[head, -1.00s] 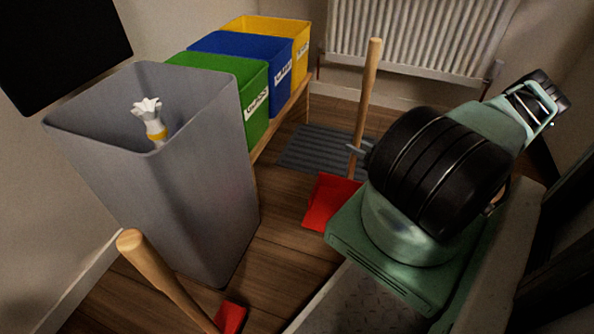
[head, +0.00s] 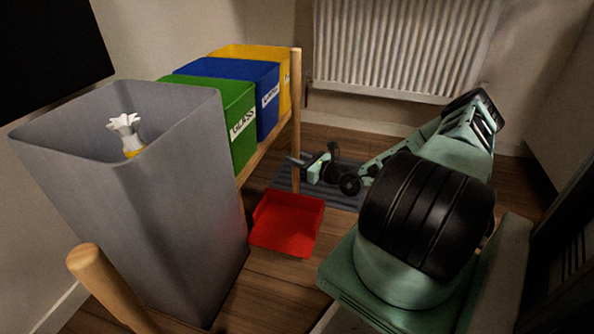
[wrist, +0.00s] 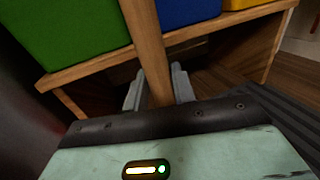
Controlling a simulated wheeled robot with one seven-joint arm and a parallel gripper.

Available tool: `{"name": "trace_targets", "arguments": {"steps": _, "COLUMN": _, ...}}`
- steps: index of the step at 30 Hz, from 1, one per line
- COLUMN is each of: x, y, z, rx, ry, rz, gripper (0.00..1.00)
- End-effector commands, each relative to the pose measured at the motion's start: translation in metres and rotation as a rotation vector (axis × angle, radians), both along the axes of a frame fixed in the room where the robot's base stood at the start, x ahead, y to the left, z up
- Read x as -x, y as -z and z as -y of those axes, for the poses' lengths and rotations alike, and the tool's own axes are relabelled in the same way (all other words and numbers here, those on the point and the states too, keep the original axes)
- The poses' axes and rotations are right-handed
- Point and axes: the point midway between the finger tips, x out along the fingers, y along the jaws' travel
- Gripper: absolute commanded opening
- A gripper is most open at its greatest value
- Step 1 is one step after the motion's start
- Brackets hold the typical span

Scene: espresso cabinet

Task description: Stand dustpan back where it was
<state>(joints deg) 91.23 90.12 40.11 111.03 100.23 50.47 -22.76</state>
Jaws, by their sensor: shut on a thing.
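The dustpan has a red pan (head: 284,226) and a long upright wooden handle (head: 296,110). It stands out in the floor area right of the grey bin, in front of the green box. My gripper (head: 297,162) is shut on the lower part of the handle, above the pan. In the wrist view, the handle (wrist: 147,38) runs up between the two grey fingers of my gripper (wrist: 159,92). The pan is out of sight there. I cannot tell whether the pan touches the floor.
A tall grey bin (head: 190,210) stands at left, with a white-and-yellow thing inside. Green (head: 215,105), blue (head: 262,75) and yellow (head: 240,50) boxes sit on a wooden shelf. Another wooden handle (head: 105,285) is in front. A radiator (head: 400,50) and dark ribbed mat (head: 330,190) lie behind.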

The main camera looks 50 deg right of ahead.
Motion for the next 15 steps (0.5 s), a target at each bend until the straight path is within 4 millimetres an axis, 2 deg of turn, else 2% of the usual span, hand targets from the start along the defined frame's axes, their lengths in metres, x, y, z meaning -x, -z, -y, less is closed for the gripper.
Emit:
{"name": "trace_targets", "arguments": {"steps": 9, "x": 0.0, "y": 0.031, "z": 0.0, "rx": -0.001, "ry": 0.001, "rz": 0.003, "gripper": 0.0}}
{"name": "trace_targets", "arguments": {"steps": 15, "x": 0.0, "y": 0.033, "z": 0.001, "rx": 0.0, "ry": 0.001, "rz": 0.004, "gripper": 0.0}}
